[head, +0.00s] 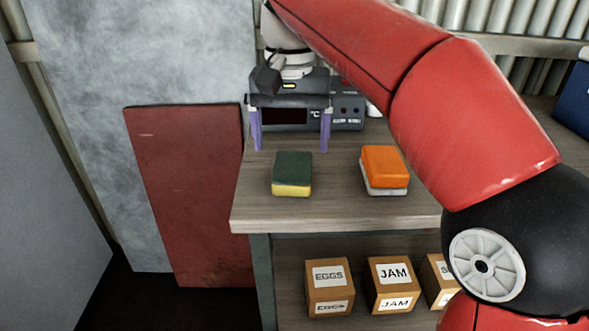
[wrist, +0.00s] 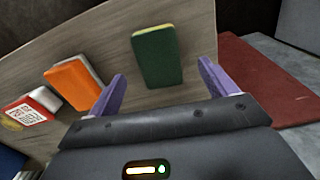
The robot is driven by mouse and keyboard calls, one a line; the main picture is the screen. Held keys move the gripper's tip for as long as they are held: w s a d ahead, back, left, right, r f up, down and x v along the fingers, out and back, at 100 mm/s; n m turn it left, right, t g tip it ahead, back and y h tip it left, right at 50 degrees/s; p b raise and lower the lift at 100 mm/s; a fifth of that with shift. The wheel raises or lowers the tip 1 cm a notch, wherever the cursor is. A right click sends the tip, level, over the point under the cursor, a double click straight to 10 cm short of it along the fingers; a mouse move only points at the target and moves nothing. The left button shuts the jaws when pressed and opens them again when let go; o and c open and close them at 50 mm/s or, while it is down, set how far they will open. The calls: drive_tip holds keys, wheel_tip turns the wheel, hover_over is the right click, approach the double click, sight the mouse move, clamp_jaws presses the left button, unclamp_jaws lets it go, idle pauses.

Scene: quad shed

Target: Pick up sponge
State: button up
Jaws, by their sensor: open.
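A sponge (head: 292,175) with a dark green top and a yellow lower layer lies on the wooden bench top near its left end. In the wrist view the sponge (wrist: 157,56) shows its green face, beyond and between the purple fingertips. My gripper (head: 290,143) is open and empty, with its two purple fingers spread apart above the bench, behind the sponge in the head view. It also shows in the wrist view (wrist: 162,85). Nothing touches the sponge.
An orange and white block (head: 384,170) lies right of the sponge. A dark device with a display (head: 347,113) stands behind my gripper. Boxes marked EGGS (head: 329,287) and JAM (head: 394,284) sit on the shelf below. A red panel (head: 190,195) leans left of the bench (head: 330,212).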

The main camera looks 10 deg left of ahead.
sight(293, 165)
drive_tip(key=f, duration=0.2)
drive_tip(key=f+b, duration=0.1)
drive_tip(key=f, duration=0.3)
drive_tip(key=shift+w+d, duration=0.1)
drive_tip(key=shift+w, duration=0.2)
drive_tip(key=c, duration=1.1)
